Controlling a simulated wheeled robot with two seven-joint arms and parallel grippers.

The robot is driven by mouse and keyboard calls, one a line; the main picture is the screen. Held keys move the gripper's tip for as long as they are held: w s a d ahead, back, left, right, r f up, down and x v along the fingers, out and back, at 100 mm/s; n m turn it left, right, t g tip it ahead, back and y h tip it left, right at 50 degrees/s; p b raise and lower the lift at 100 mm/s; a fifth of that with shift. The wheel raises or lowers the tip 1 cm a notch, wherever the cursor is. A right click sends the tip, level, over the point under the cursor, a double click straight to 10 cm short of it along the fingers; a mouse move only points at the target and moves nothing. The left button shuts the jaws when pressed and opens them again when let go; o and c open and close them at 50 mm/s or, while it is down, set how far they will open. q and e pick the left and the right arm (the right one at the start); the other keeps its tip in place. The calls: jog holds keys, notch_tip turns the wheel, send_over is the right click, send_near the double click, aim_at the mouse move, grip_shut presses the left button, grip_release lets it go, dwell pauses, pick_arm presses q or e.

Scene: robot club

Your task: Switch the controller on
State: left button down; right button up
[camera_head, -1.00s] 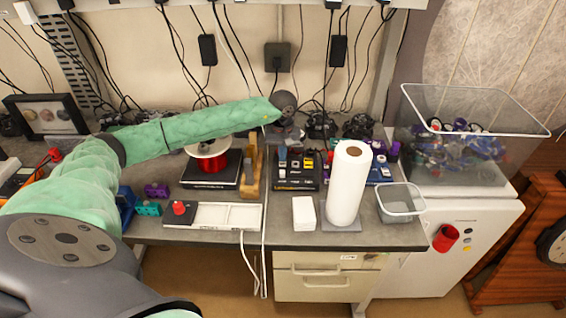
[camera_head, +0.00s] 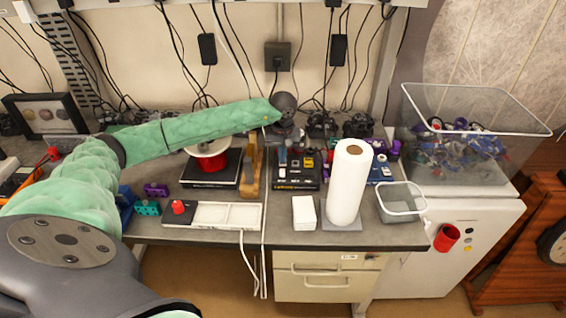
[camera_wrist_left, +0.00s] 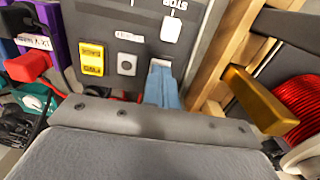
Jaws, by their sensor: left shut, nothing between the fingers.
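My left gripper (camera_head: 282,158) reaches down at the controller's left side. Its shut blue fingers (camera_wrist_left: 160,88) are close to the panel's edge beside the round button; I cannot tell whether they touch. My right gripper is not in view.
A wooden tool (camera_head: 252,168) stands just left of the controller, with a red wire spool (camera_head: 212,163) beyond it. A paper roll (camera_head: 348,185), a small white box (camera_head: 304,213) and a clear tub (camera_head: 400,202) stand in front and right. Cables hang behind.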

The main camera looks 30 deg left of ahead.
pick_arm(q)
jog(key=shift+f+b, duration=0.4)
jog(key=shift+f, duration=0.1)
jog(key=shift+r, duration=0.15)
dwell(0.3)
jog(key=shift+r, duration=3.35)
